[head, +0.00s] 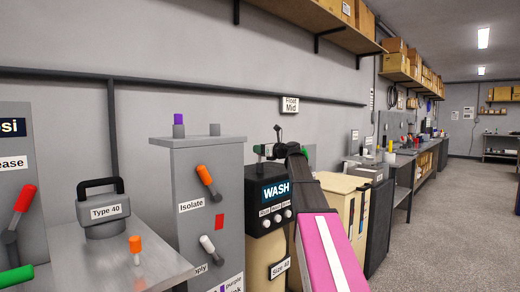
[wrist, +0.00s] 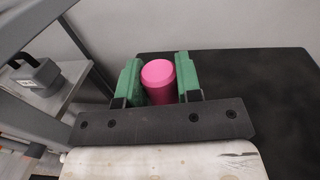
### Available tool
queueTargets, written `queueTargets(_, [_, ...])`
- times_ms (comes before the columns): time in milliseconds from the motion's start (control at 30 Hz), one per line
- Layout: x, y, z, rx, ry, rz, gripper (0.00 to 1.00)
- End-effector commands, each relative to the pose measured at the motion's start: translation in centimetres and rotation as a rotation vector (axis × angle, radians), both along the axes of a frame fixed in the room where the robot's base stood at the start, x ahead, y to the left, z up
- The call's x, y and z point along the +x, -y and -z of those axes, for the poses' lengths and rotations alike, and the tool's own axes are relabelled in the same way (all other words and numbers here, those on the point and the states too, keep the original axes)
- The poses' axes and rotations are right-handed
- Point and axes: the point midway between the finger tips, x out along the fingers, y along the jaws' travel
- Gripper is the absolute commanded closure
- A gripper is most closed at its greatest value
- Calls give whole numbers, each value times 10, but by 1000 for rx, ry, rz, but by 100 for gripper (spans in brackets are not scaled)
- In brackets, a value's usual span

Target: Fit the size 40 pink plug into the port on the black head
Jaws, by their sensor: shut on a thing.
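The pink plug (wrist: 158,78) is a short round cylinder with its flat end facing up in the wrist view. My gripper (wrist: 160,80) is shut on it, with one green finger against each side. I cannot make out the port, nor whether the plug touches anything.
A grey cabinet (head: 196,215) with orange and white levers stands left of the tank. A metal table (head: 120,268) holds a grey Type 40 block (head: 105,212). A broad black surface (wrist: 255,95) lies right of the plug. Open floor (head: 440,215) is at right.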

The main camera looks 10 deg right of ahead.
Motion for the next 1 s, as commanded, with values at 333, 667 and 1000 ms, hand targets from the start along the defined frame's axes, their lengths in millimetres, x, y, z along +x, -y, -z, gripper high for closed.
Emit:
queueTargets(333, [0,0,10,0,0,0,91])
queueTargets(667, [0,0,18,1,0,0,91])
queueTargets(1000, [0,0,26,1,1,0,91])
